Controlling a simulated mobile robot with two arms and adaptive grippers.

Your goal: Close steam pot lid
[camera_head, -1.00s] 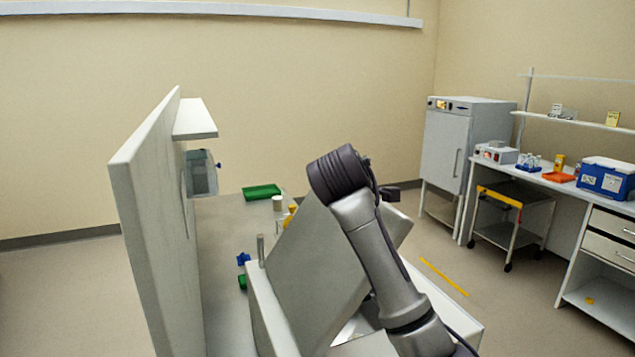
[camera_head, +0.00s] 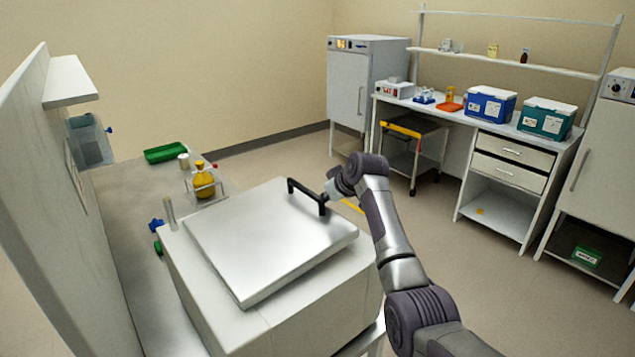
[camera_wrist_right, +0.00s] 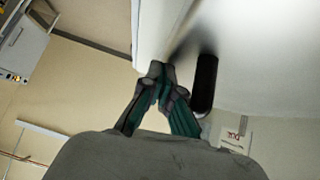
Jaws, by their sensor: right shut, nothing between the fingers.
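The steam pot (camera_head: 285,325) is a pale box standing on the grey bench. Its metal lid (camera_head: 262,240) lies down over the top, near level; I cannot tell whether a thin gap is left under its edge. A black bar handle (camera_head: 307,196) stands up at the lid's right back edge. My right gripper (camera_head: 330,192) is shut and empty, right beside the handle. In the right wrist view its fingertips (camera_wrist_right: 163,78) are together, just left of the dark handle (camera_wrist_right: 205,85); contact is not clear. My left gripper is in neither view.
A flask of yellow liquid (camera_head: 203,181), a white cup (camera_head: 184,161) and a green tray (camera_head: 166,154) stand behind the pot. A pale upright panel (camera_head: 45,200) borders the left. A cart (camera_head: 415,150) and side bench stand at the back right, with open floor before them.

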